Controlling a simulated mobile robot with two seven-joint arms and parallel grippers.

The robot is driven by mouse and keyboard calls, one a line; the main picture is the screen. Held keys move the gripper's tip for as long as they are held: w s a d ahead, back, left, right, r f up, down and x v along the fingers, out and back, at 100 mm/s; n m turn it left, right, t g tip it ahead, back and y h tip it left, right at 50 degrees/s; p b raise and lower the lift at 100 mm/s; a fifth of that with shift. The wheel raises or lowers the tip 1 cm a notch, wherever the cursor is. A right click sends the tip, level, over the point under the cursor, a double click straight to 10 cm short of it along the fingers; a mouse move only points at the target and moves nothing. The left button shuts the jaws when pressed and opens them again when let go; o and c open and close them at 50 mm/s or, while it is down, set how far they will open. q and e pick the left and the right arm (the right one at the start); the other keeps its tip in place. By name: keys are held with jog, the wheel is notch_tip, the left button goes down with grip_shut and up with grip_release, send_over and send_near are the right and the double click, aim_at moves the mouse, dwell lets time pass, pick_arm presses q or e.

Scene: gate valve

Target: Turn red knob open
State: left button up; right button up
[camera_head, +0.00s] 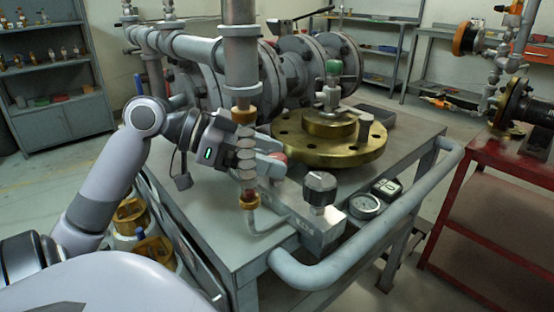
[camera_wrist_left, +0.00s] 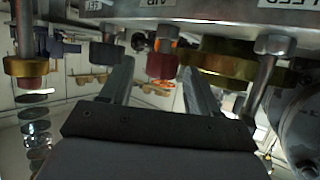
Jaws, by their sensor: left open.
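The red knob (camera_wrist_left: 162,66) shows in the left wrist view between the two fingers of my left gripper (camera_wrist_left: 157,72), just below a labelled metal block (camera_wrist_left: 200,18). The fingers are open on either side of it, and I cannot tell whether either touches it. In the head view the left gripper (camera_head: 277,158) reaches in from the left past the vertical pipe, and only a bit of the red knob (camera_head: 279,157) shows at its fingertips. The metal block (camera_head: 322,228) also carries a black knob (camera_head: 320,188). My right gripper is not in view.
A vertical pipe with a coiled section (camera_head: 246,160) stands close to the left gripper. A large brass flange (camera_head: 335,150) lies behind on the grey cart. A grey rail (camera_head: 380,240) rounds the cart's front, and a red cart (camera_head: 490,200) stands right.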

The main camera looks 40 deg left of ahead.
pick_arm(q)
jog(key=shift+x, duration=0.9)
jog(key=c, duration=1)
jog(key=shift+o, duration=0.2)
